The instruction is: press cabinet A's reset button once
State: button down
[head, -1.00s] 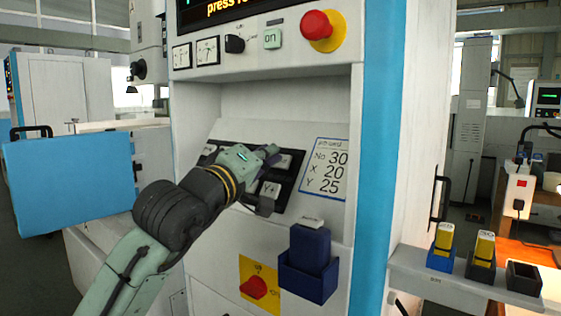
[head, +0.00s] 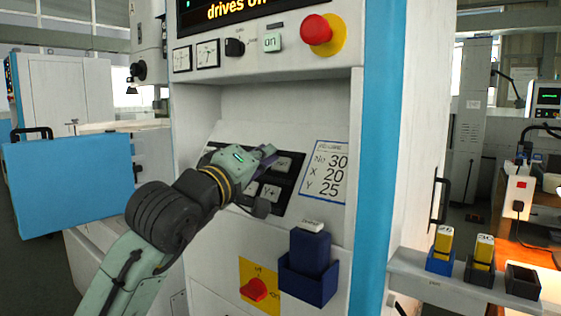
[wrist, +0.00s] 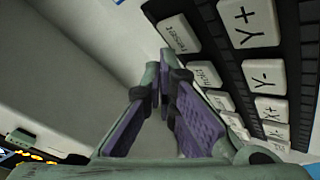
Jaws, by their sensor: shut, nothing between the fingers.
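The machine cabinet (head: 270,108) fills the middle of the head view; I see no letter A on it. Its sloped recess holds a black keypad (head: 292,182) of white keys. My gripper (head: 268,152) is shut and empty over the keypad's upper part, hiding several keys. In the wrist view, the shut fingertips (wrist: 163,62) are beside a white key (wrist: 179,35) whose sideways label seems to read "reset". I cannot tell whether they touch it. The Y+ key (wrist: 247,22) and Y- key (wrist: 265,76) are to the right. The display (head: 255,10) shows "drives o...", cut off.
A red mushroom button (head: 316,29) on yellow and a green "on" button (head: 272,42) are above the recess. A red rotary switch (head: 254,289) and a dark blue holder (head: 308,277) are below. A blue door panel (head: 70,185) stands left; a shelf (head: 420,263) carries yellow-topped pieces at right.

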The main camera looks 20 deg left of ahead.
jog(key=shift+s+r, duration=0.1)
jog(key=s+r, duration=0.1)
jog(key=s+a+r+p, duration=0.1)
jog(key=s+p, duration=0.1)
jog(key=shift+s+a+r, duration=0.2)
jog(key=shift+s+r, duration=0.15)
jog(key=shift+r, duration=0.05)
dwell(0.7)
